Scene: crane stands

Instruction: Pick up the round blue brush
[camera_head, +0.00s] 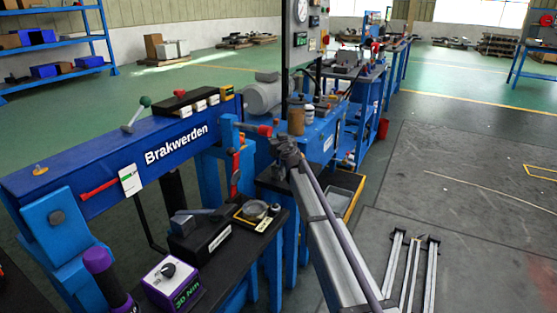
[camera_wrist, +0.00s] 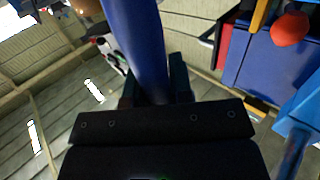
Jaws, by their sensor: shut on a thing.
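In the wrist view, a smooth, round, dark blue shaft (camera_wrist: 138,45), which I take to be the round blue brush, runs from between my fingers to the top edge. My gripper (camera_wrist: 153,92) is shut on it, with one dark finger on each side. Any bristles are outside the wrist view or hidden. In the head view, my gripper (camera_head: 287,150) is small and dark at the end of my arm, beside the blue stand. I cannot make out the brush clearly there.
A blue beam (camera_head: 140,160) marked Brakwerden stands at left, with a red lever (camera_head: 98,188). A brown jar (camera_head: 297,118) and a white bottle (camera_head: 309,112) stand just beyond my gripper. A dark bench (camera_head: 225,240) holds small devices. Floor at right is mostly open.

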